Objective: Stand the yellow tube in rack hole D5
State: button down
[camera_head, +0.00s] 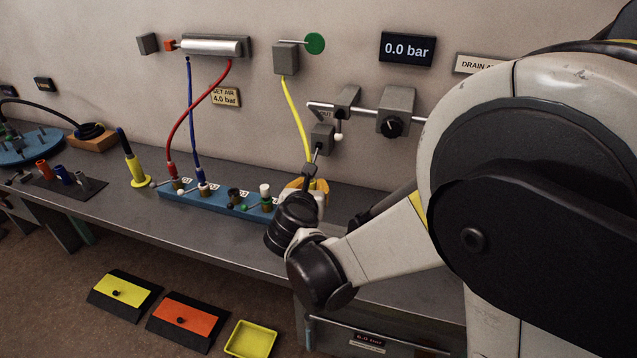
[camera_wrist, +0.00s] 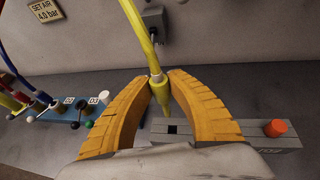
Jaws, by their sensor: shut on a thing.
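The yellow tube (camera_head: 297,118) hangs from a grey wall box and runs down to my gripper (camera_head: 310,187) above the bench. In the wrist view the tube (camera_wrist: 139,35) passes between the orange fingers of my gripper (camera_wrist: 160,81), which are shut on its thicker lower end. Its narrow tip points down near a dark square hole in a grey block (camera_wrist: 215,132); the tip looks apart from the hole. The label at the block's right is not clearly readable, so I cannot tell whether this is D5. My arm hides this block in the head view.
An orange plug (camera_wrist: 275,128) stands at the grey block's right end. Left of my gripper is a blue block (camera_head: 218,200) with red and blue hoses (camera_head: 193,125) and small levers. A grey wall valve (camera_head: 322,137) is close behind the tube.

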jog(key=shift+f+b, duration=2.7)
jog(key=shift+f, duration=0.2)
jog(key=shift+b, duration=0.3)
jog(key=shift+f, duration=0.15)
jog(key=shift+f+b, duration=0.35)
jog(key=shift+b, duration=0.1)
jog(key=shift+f+b, duration=1.85)
jog(key=shift+f, duration=0.75)
jog(key=c, duration=1.2)
grip_release()
jog(key=shift+c, duration=0.2)
